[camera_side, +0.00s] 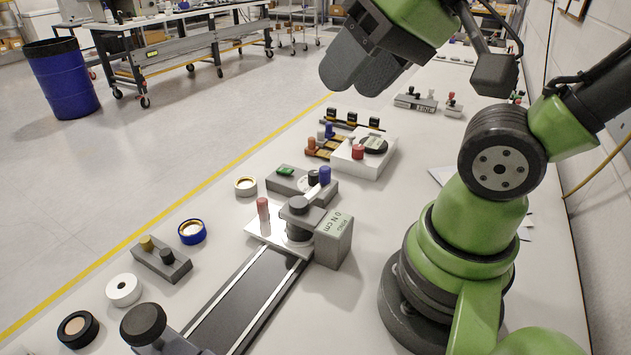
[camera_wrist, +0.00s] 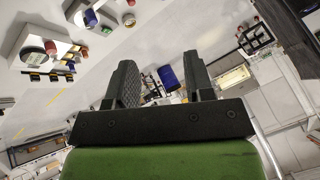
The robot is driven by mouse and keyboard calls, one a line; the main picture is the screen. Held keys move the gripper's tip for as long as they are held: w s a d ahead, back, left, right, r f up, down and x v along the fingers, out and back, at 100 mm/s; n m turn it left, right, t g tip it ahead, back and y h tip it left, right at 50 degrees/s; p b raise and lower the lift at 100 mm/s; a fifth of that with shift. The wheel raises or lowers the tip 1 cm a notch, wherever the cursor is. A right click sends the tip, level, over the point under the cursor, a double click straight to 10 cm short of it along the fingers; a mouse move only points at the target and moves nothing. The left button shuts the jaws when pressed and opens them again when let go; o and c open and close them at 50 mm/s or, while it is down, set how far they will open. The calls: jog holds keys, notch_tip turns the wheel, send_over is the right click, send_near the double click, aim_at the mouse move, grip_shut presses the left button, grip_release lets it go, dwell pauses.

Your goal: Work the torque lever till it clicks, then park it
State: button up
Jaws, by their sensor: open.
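The torque fixture stands mid-bench in the side view. It has a grey box (camera_side: 333,238) whose label reads 0 N cm, beside a round dark-topped hub (camera_side: 299,207). A pinkish-red upright peg (camera_side: 263,210) stands just left of the hub; it looks like the lever's handle, but the arm joining it to the hub is hard to make out. My gripper (camera_side: 358,68) is high above the bench, beyond the fixture, apart from everything. In the wrist view my gripper (camera_wrist: 161,72) has its two fingers wide apart with nothing between them.
A dark rail (camera_side: 250,300) runs from the fixture toward the front, with a black knob (camera_side: 143,322) beside it. Rings and small peg blocks (camera_side: 161,258) line the left bench edge. A grey block (camera_side: 302,184) with blue and black knobs and a white box (camera_side: 362,155) stand behind.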

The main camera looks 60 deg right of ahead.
jog(key=w+d+f+m+g+h, duration=0.2)
jog(key=w+d+f+m+g, duration=0.1)
jog(key=w+d+f+g, duration=0.25)
jog(key=m+g, duration=0.2)
send_over(325, 168)
jog(key=shift+t, duration=0.25)
notch_tip(325, 168, down, 6)
jog(key=shift+f, duration=0.1)
notch_tip(325, 168, down, 10)
jog(key=shift+r, duration=0.1)
grip_shut()
